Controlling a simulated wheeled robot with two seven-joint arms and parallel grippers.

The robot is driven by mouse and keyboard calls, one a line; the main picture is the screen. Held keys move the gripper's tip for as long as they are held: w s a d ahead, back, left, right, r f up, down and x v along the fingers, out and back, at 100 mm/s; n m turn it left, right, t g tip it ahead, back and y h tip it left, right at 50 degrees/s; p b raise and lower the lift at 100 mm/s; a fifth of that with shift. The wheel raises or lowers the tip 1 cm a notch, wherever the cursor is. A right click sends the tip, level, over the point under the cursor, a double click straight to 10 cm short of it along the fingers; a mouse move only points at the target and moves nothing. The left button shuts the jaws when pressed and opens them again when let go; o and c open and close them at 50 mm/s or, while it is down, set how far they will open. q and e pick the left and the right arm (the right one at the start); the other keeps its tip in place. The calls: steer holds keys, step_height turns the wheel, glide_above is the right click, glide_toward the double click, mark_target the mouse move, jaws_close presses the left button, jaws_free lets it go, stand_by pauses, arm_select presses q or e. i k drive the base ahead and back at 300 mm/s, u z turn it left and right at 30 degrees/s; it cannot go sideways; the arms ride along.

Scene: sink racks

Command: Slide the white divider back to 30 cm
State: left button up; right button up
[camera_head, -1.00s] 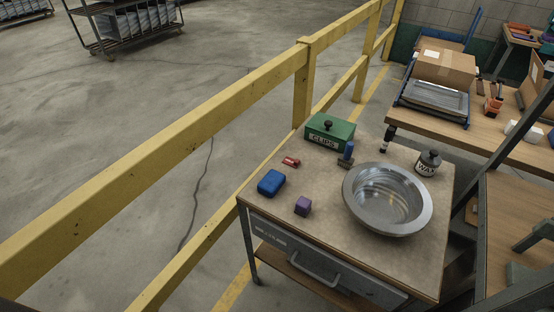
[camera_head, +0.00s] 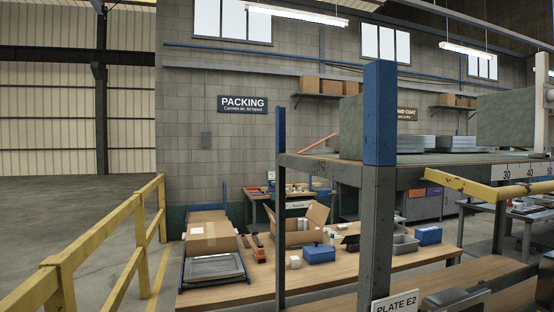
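At the right edge stands a white upright piece (camera_head: 541,105) with a grey round part beside it. It looks like the white divider, and its right side is cut off by the picture edge. It rises above the rack shelf (camera_head: 420,161). A white scale strip (camera_head: 519,170) on the shelf's front edge shows 30, 40 and 50, with 30 at the left. The divider's foot is too small to read against the marks. Neither of my grippers is in view.
A grey-green block (camera_head: 506,121) stands left of the divider, and another (camera_head: 351,128) stands behind the blue-topped rack post (camera_head: 379,115). A packing bench (camera_head: 225,291) and yellow railing (camera_head: 95,240) are at left.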

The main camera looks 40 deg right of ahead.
mark_target(518, 118)
steer(key=z, duration=2.4)
steer(key=k, duration=0.6)
steer(key=z, duration=1.5)
steer(key=i, duration=1.55)
steer(key=u, duration=0.35)
